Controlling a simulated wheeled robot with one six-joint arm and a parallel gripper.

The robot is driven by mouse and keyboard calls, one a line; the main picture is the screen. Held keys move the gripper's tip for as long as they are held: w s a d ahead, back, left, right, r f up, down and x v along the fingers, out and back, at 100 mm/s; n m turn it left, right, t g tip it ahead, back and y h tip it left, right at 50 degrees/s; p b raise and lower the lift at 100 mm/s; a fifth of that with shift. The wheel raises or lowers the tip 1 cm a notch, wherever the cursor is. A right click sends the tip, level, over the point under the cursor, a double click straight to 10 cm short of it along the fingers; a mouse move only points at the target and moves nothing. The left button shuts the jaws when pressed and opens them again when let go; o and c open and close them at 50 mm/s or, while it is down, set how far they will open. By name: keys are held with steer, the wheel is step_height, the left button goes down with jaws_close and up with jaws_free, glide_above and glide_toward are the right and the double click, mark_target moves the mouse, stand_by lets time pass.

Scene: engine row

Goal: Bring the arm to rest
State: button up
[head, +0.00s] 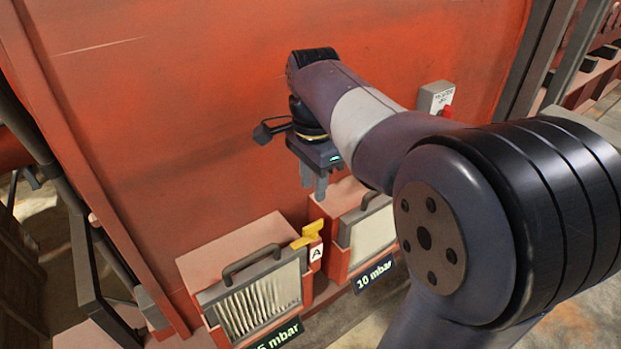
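My gripper (317,187) points down at the end of my arm, in front of the red panel (190,120). It hangs above the gap between two filter boxes and appears apart from them. Its fingers are small and dark in the head view, and I cannot tell whether they are open or shut. The left filter box (232,248) has a pleated face, a dark handle and a label ending in "5 mbar". The right filter box (343,200) has a "10 mbar" label and is partly hidden behind my arm.
A yellow lever (308,235) with an "A" tag (317,254) sits between the boxes. A grey switch box (434,97) with a red knob is on the panel behind my arm. Dark posts and pipes (75,190) stand at the left. The upper left panel area is clear.

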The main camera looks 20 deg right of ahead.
mark_target(313, 224)
step_height(313, 224, down, 11)
steer(key=shift+r, duration=0.1)
stand_by(0.3)
steer(key=shift+n, duration=0.3)
